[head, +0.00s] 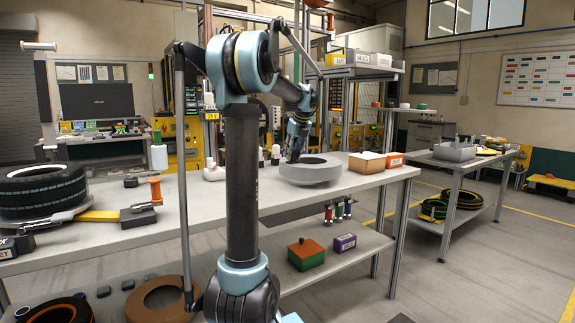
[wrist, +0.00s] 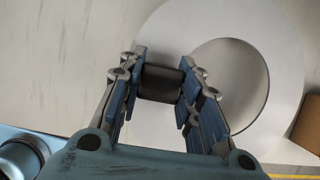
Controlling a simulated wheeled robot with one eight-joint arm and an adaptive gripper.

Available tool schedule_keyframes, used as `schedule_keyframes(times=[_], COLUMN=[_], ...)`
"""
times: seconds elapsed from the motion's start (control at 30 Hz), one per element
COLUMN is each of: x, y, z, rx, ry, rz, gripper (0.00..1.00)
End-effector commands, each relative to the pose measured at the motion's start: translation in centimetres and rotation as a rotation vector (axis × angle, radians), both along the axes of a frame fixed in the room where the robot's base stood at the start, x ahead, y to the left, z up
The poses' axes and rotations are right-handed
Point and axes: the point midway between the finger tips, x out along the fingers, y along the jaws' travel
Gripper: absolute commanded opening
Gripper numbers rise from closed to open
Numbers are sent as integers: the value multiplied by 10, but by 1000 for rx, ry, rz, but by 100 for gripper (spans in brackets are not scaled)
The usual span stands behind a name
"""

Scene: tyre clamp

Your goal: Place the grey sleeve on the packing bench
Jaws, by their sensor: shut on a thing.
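My gripper (wrist: 160,85) is shut on a small dark grey piece, which I take to be the grey sleeve (wrist: 160,82); it sits between the two blue-padded fingers in the wrist view. In the head view my gripper (head: 294,150) is over the long grey bench (head: 230,205), at the back left part of a wide pale grey ring (head: 312,173). The ring (wrist: 288,90) also lies behind the fingers in the wrist view. I cannot tell the gap between sleeve and ring. No label shows which surface is the packing bench.
A cardboard box (head: 367,162) and an orange box (head: 394,160) stand right of the ring. White bottles (head: 214,171) stand to its left. A second table (head: 462,163) holds a grey bin.

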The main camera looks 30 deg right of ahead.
Motion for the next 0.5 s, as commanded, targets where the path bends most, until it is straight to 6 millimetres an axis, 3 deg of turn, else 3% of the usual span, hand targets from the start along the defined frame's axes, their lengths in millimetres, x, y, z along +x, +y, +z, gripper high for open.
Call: schedule_keyframes(times=[0.27,0.5], x=[0,0], y=[-1,0], z=[-34,-37], rx=[0,0], ry=[0,0], rz=[-1,0], gripper=[0,0])
